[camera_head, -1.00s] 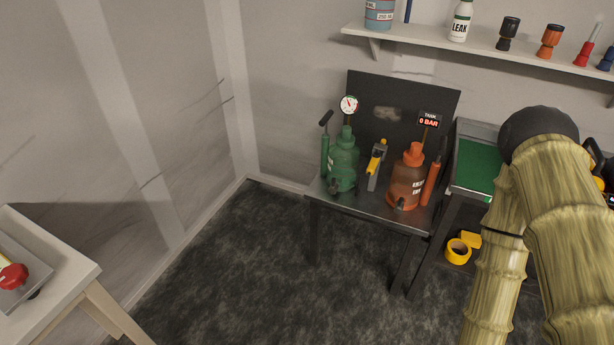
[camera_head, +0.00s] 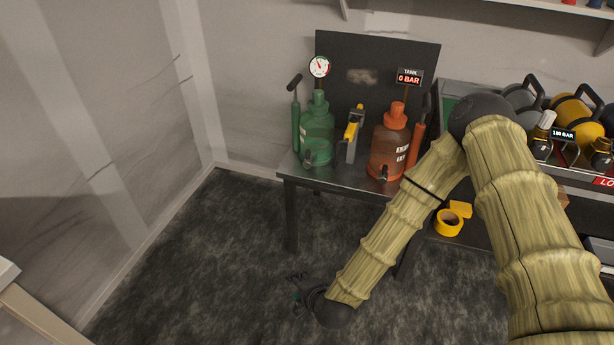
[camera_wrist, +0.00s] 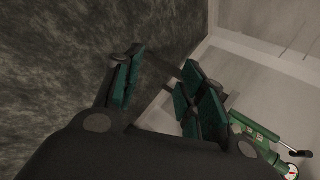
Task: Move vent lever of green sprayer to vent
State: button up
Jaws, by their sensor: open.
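The green sprayer (camera_head: 318,134) stands upright at the left of the small metal bench, with a round gauge (camera_head: 320,67) on top and a green pump cylinder (camera_head: 295,127) beside it. A dark fitting shows low on its front, but the vent lever is too small to make out for certain. Part of the green sprayer also shows at the lower right of the wrist view (camera_wrist: 255,130). My gripper (camera_wrist: 158,88) is open and empty, its teal-padded fingers apart. In the head view it is low over the floor (camera_head: 298,288), in front of and below the bench, apart from the sprayer.
An orange-brown sprayer (camera_head: 388,148) stands at the bench's right, below a "0 BAR" tank display (camera_head: 409,77). A yellow-and-grey tool (camera_head: 353,133) stands between the sprayers. Yellow tape (camera_head: 448,222) lies lower right. The floor left of the bench is clear.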

jog(key=w+a+m+t+b, duration=0.3)
jog(key=w+a+m+b, duration=0.1)
jog(key=w, duration=0.4)
jog(key=m+t+h+b, duration=0.7)
jog(key=m+b, duration=0.7)
jog(key=m, duration=0.6)
send_near(307, 157)
jog(key=w, duration=0.3)
jog(key=w+d+b, duration=0.1)
jog(key=w, duration=0.2)
jog(key=w+b, duration=0.1)
jog(key=w, duration=0.2)
jog(key=shift+w+d, duration=0.15)
jog(key=shift+w, duration=0.2)
grip_shut()
